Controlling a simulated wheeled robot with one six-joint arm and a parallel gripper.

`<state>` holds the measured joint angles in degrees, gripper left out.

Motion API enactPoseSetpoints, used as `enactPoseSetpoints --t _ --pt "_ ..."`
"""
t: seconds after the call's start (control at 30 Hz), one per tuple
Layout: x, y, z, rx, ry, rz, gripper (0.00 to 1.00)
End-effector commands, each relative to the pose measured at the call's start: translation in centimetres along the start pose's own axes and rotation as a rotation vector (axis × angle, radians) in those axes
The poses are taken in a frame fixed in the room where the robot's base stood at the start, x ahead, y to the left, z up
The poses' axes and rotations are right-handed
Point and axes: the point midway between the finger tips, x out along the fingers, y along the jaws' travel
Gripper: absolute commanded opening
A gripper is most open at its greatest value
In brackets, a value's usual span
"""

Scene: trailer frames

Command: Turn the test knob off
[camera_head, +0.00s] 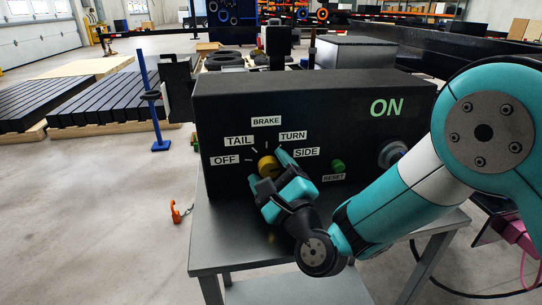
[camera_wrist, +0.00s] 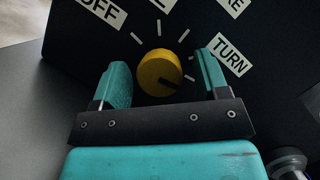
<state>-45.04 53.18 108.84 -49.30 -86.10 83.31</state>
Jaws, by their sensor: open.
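The yellow test knob (camera_head: 268,167) is on the front of a black control box (camera_head: 225,115), among the labels OFF (camera_head: 225,160), TAIL, BRAKE, TURN and SIDE. In the wrist view the knob (camera_wrist: 158,70) has a dark mark toward its lower right, pointing below the TURN label (camera_wrist: 229,55). My gripper (camera_head: 270,172) is open with its teal fingers on either side of the knob. The wrist view shows a gap between the knob and each finger of my gripper (camera_wrist: 163,62). How deep the fingers reach is unclear.
A green RESET button (camera_head: 338,166) and a round silver fitting (camera_head: 391,153) are right of the knob. The box stands on a grey metal table (camera_head: 225,240). An orange hook (camera_head: 177,212) is left of it.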

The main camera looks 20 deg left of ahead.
Motion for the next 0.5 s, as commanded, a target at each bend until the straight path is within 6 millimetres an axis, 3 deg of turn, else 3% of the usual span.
enactPoseSetpoints --t 0.37,0.5 --pt "0.23 0.05 -0.06 0.000 0.000 0.000 0.68" --pt "0.22 0.04 -0.05 0.000 0.000 0.000 0.36"
